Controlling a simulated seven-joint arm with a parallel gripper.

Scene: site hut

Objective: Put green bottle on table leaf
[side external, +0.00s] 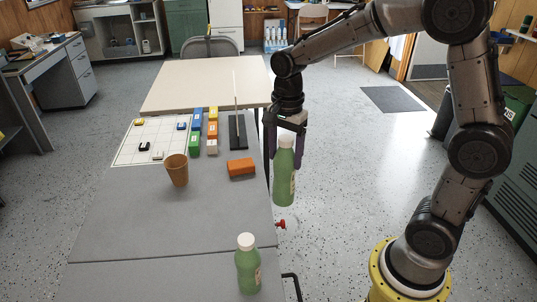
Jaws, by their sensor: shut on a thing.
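My gripper (286,148) points down and is shut on a green bottle (284,182) with a white cap, held upright. In the picture, the bottle hangs just right of the grey table's long edge, and I see no support under it. A second, similar green bottle (247,272) stands upright on the near grey section (160,282), which a seam divides from the main grey tabletop (150,220). That near section looks like the table leaf, with a dark bracket at its right edge.
An orange-brown cup (176,170), an orange block (241,168), several coloured blocks (196,130), a white grid board (150,142) and a dark stand with an upright rod (237,130) occupy the far half. A red knob (281,224) juts from the right edge. The near section's left is clear.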

